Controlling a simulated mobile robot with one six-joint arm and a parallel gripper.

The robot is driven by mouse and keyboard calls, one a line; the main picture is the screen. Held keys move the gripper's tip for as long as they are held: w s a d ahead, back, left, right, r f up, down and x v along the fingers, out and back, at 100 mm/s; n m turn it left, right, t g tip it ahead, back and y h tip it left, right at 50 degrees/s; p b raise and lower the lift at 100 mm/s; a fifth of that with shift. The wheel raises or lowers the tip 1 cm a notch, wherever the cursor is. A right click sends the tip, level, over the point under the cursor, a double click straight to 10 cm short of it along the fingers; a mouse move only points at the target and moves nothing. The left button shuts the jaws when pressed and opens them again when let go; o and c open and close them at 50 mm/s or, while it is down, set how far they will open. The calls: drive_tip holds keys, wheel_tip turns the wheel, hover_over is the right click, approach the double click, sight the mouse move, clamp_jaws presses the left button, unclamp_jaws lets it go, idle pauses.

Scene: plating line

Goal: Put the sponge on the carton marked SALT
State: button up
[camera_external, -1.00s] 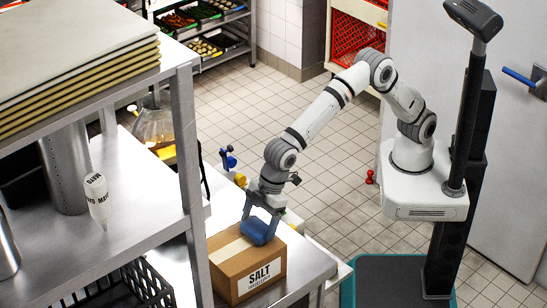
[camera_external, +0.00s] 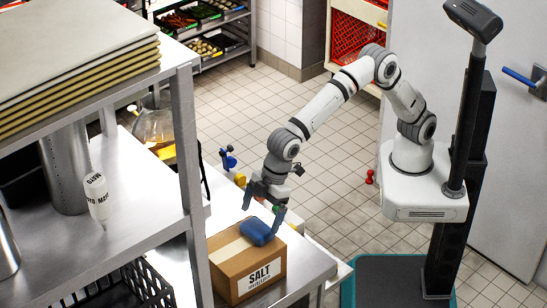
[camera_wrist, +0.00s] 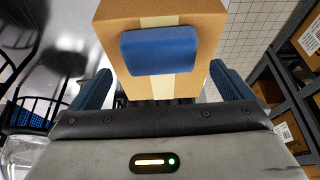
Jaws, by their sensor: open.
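The blue sponge (camera_external: 259,232) lies flat on top of the brown carton marked SALT (camera_external: 262,275), which stands on the steel counter. In the wrist view the sponge (camera_wrist: 160,50) rests across the tape strip on the carton top (camera_wrist: 200,22). My gripper (camera_external: 263,215) is open and empty, just above and behind the sponge. In the wrist view its two blue fingers stand wide apart, one on each side, clear of the sponge.
A steel shelf (camera_external: 185,150) with stacked boards stands at the left. A white bottle (camera_external: 98,198) and a black crate (camera_external: 150,285) are on the left. A glass jug (camera_external: 155,125) stands farther back. The counter right of the carton (camera_external: 310,262) is clear.

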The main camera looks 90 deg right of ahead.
drive_tip(key=b+v, duration=0.1)
drive_tip(key=v, duration=0.8)
drive_tip(key=s+d+r+m+h, duration=0.1)
drive_tip(key=d+m, duration=0.1)
drive_tip(key=d, duration=1.1)
drive_tip(key=s+d+r+m, duration=0.1)
drive_tip(key=s+d+m, duration=0.1)
drive_tip(key=d, duration=1)
drive_tip(key=s+d+f+m+h, duration=0.1)
drive_tip(key=s+d+f+m, duration=0.1)
drive_tip(key=s+d, duration=0.7)
drive_tip(key=s+d+f+m+h, duration=0.1)
drive_tip(key=s+d+f+m, duration=0.2)
drive_tip(key=s+d, duration=0.6)
wheel_tip(320, 180, down, 3)
drive_tip(key=shift+s+d+r, duration=0.2)
drive_tip(key=shift+s+d, duration=0.15)
drive_tip(key=shift+d, duration=0.85)
